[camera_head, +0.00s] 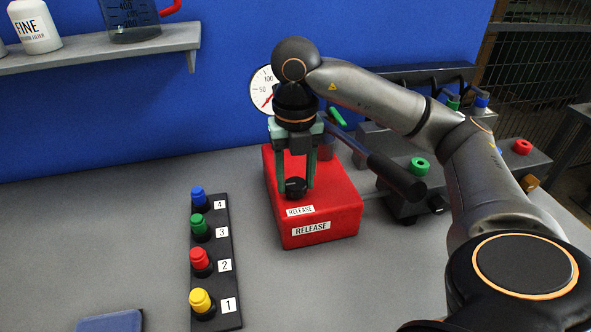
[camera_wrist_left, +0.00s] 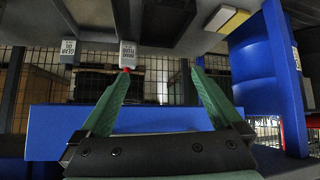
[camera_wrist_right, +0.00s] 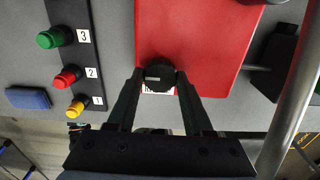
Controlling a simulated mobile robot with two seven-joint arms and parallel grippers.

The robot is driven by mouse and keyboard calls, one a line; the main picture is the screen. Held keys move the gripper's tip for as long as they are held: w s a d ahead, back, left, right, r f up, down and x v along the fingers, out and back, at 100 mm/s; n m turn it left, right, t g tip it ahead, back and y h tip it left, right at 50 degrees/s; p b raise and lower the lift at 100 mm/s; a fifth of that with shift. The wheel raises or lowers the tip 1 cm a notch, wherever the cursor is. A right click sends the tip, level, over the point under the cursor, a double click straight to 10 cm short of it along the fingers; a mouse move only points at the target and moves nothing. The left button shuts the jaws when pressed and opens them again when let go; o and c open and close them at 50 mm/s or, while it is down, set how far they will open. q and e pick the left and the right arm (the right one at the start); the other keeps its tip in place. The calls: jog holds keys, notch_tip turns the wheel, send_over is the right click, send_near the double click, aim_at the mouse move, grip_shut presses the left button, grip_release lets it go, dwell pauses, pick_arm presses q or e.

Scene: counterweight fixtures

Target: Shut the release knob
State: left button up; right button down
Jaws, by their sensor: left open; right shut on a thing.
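The release knob (camera_head: 295,188) is a small black round knob on top of a red box (camera_head: 340,212) labelled RELEASE. It also shows in the right wrist view (camera_wrist_right: 159,76), with a pale mark on its face. My right gripper (camera_head: 296,184) points down at the box, its fingers shut on the knob from both sides. In the right wrist view, the fingertips (camera_wrist_right: 158,82) touch the knob's sides and the RELEASE label is partly hidden behind it. My left gripper (camera_wrist_left: 158,75) is open and empty, and it is not in the head view.
Left of the box, a black strip (camera_head: 226,285) carries several numbered coloured knobs. A blue pad (camera_head: 110,321) lies at the front left. A dark lever handle (camera_head: 395,176) and a fixture with a green ring (camera_head: 419,166) stand right of the box. A gauge (camera_head: 262,90) is behind.

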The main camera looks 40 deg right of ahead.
aim_at(296, 183)
jog(key=c, duration=0.7)
grip_release()
jog(key=o, duration=0.4)
jog(key=shift+r, duration=0.1)
notch_tip(296, 183, up, 12)
jog(key=p, duration=0.6)
jog(key=shift+r, duration=0.15)
